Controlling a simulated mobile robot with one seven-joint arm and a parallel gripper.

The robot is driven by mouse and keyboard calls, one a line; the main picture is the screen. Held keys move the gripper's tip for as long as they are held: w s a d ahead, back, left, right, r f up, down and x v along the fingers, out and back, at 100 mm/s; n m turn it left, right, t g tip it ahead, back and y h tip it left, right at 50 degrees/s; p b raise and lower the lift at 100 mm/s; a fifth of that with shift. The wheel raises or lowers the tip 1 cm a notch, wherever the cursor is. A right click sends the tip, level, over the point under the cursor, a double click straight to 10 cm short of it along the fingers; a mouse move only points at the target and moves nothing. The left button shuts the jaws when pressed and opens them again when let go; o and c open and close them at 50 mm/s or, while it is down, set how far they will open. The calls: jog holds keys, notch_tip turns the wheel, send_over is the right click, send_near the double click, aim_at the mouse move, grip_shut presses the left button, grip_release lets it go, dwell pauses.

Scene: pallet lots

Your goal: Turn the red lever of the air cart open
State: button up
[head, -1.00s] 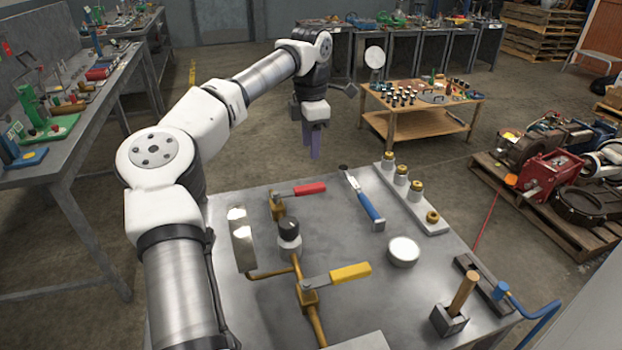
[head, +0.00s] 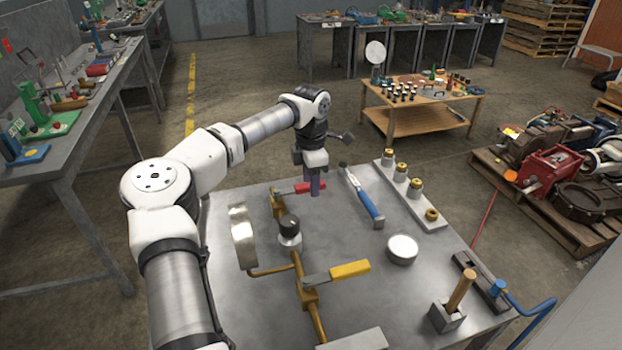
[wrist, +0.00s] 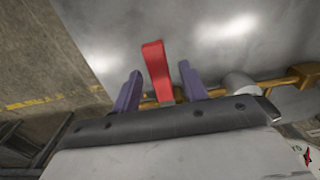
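The red lever (head: 308,187) sits on a brass valve (head: 278,203) at the far left part of the cart top (head: 345,290). Its handle points right in the head view. In the wrist view the red lever (wrist: 157,72) shows between my two purple fingers, with a visible gap on each side. My gripper (head: 315,186) points down at the handle's free end and partly hides it. In the wrist view my gripper (wrist: 160,69) is open. I cannot tell exactly how deep the handle lies between the fingers.
A yellow lever (head: 350,269) is on a second valve nearer me. A blue-handled hammer (head: 362,197) lies right of the red lever. A white round tin (head: 402,249) stands further right.

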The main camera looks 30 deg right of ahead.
grip_shut()
